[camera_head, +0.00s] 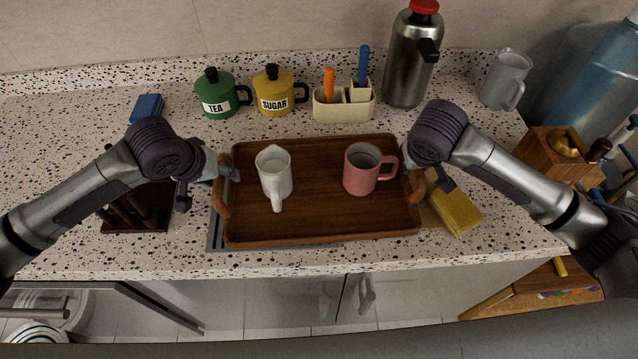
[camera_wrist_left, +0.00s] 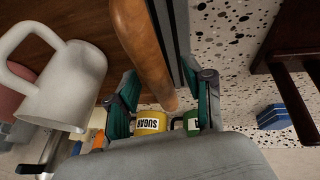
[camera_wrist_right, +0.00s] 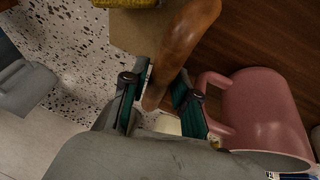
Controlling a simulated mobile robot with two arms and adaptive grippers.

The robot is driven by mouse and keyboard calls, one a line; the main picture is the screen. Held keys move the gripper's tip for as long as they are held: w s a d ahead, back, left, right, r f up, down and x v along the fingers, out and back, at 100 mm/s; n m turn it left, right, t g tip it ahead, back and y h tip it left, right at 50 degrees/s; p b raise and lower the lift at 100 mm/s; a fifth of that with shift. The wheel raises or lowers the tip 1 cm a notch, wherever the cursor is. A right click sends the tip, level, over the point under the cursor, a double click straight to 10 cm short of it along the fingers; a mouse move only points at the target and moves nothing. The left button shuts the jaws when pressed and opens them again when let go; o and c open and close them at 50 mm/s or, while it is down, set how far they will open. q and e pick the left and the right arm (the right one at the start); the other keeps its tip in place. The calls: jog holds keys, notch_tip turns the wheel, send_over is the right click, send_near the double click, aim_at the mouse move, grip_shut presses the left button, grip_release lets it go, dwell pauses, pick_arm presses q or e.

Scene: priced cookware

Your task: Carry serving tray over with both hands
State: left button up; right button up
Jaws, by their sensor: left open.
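The brown wooden serving tray (camera_head: 318,213) lies on the speckled counter, with a curved handle at each end. A white pitcher (camera_head: 274,174) stands on its left half and a pink mug (camera_head: 364,172) on its right half. My left gripper (camera_head: 228,174) is open at the tray's left handle; in the left wrist view its fingers (camera_wrist_left: 165,98) stand on either side of that handle (camera_wrist_left: 145,50). My right gripper (camera_wrist_right: 163,92) has its fingers close against both sides of the right handle (camera_wrist_right: 182,45) and appears shut on it. In the head view, its fingers are partly hidden.
Green tea (camera_head: 217,95) and yellow sugar (camera_head: 274,92) canisters, a utensil holder (camera_head: 343,106) and a steel flask (camera_head: 411,60) stand behind the tray. A dark rack (camera_head: 139,210) is left, a yellow-topped sponge (camera_head: 457,211) right. The counter's front edge is close to the tray.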

pick_arm(q)
jog(key=shift+f, duration=0.15)
pick_arm(e)
jog(key=shift+f, duration=0.15)
pick_arm(q)
jog(key=c, duration=0.5)
pick_arm(e)
jog(key=c, duration=0.5)
pick_arm(q)
grip_shut()
pick_arm(e)
grip_shut()
